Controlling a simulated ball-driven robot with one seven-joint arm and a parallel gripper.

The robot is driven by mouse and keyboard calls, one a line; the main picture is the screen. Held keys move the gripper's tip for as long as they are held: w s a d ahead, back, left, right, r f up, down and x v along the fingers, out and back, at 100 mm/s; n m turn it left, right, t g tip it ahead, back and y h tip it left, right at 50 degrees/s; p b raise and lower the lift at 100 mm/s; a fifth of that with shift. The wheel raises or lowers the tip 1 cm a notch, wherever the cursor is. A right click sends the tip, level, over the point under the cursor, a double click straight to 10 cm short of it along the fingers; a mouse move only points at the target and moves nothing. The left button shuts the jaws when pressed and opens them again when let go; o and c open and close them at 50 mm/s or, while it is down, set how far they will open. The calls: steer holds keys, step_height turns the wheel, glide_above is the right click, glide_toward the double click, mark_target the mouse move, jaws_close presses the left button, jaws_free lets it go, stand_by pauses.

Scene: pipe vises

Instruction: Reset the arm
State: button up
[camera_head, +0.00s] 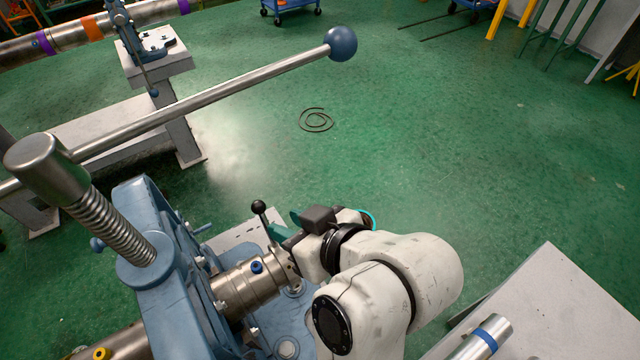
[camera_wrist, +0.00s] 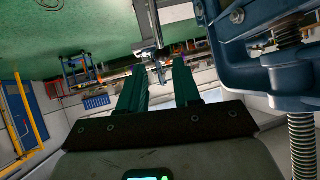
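My gripper (camera_head: 284,226) has teal fingers and sits at the end of my white arm, just right of the blue vise (camera_head: 165,265) in the head view. In the wrist view, the fingers of my gripper (camera_wrist: 158,70) are apart, with a gap between them. A thin metal part (camera_wrist: 150,25) shows beyond the gap; I cannot tell its distance. A small lever with a black ball (camera_head: 258,207) stands close to the fingers. A metal pipe (camera_head: 248,285) is in the vise, its near end close to my wrist. The exact contact, if any, is hidden.
A long vise handle with a blue ball (camera_head: 341,43) reaches across the upper head view. A grey bench (camera_head: 560,300) with a blue-banded pipe (camera_head: 485,338) is at lower right. Another vise stand (camera_head: 155,62) is at upper left. Green floor (camera_head: 480,150) is open beyond my arm.

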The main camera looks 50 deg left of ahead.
steer(key=w+d+f+m+t+h, duration=0.25)
steer(key=d+f, duration=0.25)
steer(key=d, duration=0.4)
steer(key=w+d+f+m+t+h, duration=0.1)
steer(key=w+d+f+m, duration=0.3)
steer(key=d, duration=0.5)
steer(key=w+d+f+m+t+h, duration=0.1)
steer(key=w+d+f+m+h, duration=0.15)
steer(key=d+f, duration=0.5)
steer(key=s+d+f+m+h, duration=0.1)
steer(key=s+d+m, duration=0.1)
steer(key=d, duration=0.3)
steer(key=s+d+f+m+h, duration=0.1)
steer(key=s+d+m, duration=0.1)
steer(key=d, duration=0.4)
steer(key=s+d+f+m, duration=0.1)
steer(key=s+d, duration=0.1)
steer(key=d, duration=0.3)
steer(key=shift+d+f+m+h, duration=0.25)
steer(key=shift+f+m+h, duration=0.05)
steer(key=shift+m+h, duration=0.1)
steer(key=s+d+f+m+g+h, duration=0.1)
steer(key=s+d+m, duration=0.3)
steer(key=s+d, duration=0.5)
steer(key=shift+d+f+g+h, duration=0.35)
steer(key=shift+d+f+h, duration=0.25)
steer(key=shift+h, duration=0.2)
